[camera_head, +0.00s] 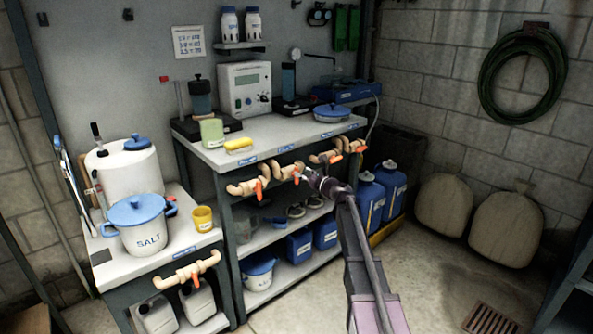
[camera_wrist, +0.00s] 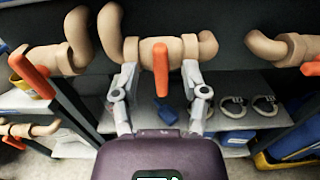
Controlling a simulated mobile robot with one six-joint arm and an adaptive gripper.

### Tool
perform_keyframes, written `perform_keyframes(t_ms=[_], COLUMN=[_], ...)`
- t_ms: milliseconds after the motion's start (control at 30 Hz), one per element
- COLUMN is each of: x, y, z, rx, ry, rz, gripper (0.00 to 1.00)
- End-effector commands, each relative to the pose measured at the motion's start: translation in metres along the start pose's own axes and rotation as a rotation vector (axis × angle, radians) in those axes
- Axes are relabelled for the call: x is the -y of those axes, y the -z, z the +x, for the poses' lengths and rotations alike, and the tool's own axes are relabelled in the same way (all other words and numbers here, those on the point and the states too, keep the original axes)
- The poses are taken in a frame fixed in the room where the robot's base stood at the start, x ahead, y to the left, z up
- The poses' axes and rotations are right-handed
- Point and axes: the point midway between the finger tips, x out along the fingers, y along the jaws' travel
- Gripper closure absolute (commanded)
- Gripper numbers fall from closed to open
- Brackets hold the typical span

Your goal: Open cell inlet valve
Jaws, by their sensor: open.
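Several beige pipe valves with orange lever handles run along the front edge of the workbench (camera_head: 255,135). Their blue-and-white labels are too small to read, so I cannot tell which is the cell inlet. My gripper (camera_head: 302,177) is at the second valve from the left (camera_head: 284,170). In the wrist view my gripper (camera_wrist: 160,75) is open, with one finger on each side of this valve's orange handle (camera_wrist: 161,72). The handle hangs straight down, across the pipe. I cannot tell whether either finger touches the handle or pipe.
Neighbouring valve handles show at left (camera_wrist: 32,74) and right (camera_wrist: 311,68) in the wrist view. A lower side table carries a salt bucket (camera_head: 140,225) and another valve (camera_head: 187,273). Blue canisters (camera_head: 369,198) stand right of the bench.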

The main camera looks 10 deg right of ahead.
Motion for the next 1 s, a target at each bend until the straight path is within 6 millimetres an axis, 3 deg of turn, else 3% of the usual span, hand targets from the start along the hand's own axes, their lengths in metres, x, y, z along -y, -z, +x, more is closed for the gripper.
perform_keyframes(t_ms=[100, 300, 767, 933, 967, 1000], x=[0.001, 0.001, 0.000, 0.000, 0.000, 0.000], y=[0.000, 0.000, 0.000, 0.000, 0.000, 0.000], z=[0.019, 0.037, 0.042, 0.042, 0.042, 0.042], rx=[0.000, 0.000, 0.000, 0.000, 0.000, 0.000], ry=[0.000, 0.000, 0.001, 0.001, 0.001, 0.001], rz=[0.000, 0.000, 0.000, 0.000, 0.000, 0.000], gripper=[0.43, 0.43, 0.43, 0.93, 1.00, 1.00])
